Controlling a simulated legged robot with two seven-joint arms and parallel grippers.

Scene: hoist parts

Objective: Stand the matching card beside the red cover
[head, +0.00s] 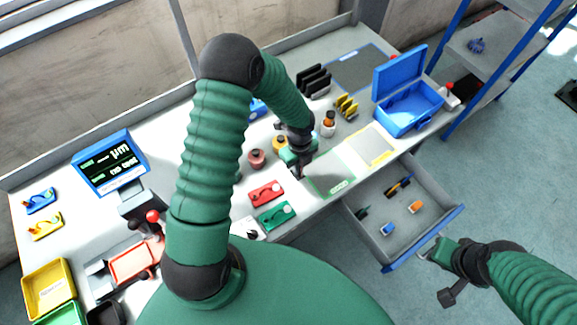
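The red cover (266,193) lies on the bench in front of my body, with a similar green cover (276,215) just nearer to me. My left gripper (298,171) points down over the bench, to the right of and slightly beyond the red cover, apart from it. Its fingertips are small and partly hidden, so I cannot tell whether they hold anything. My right gripper (428,256) is beside the front of the open drawer; its finger gap is unclear. I cannot pick out a card matching the red cover.
An open drawer (448,217) with small blue, orange and dark parts juts out at right. An open blue case (408,108), yellow and black racks, and green- and yellow-edged mats occupy the bench's right half. A display (110,162) and yellow bin (48,288) stand left.

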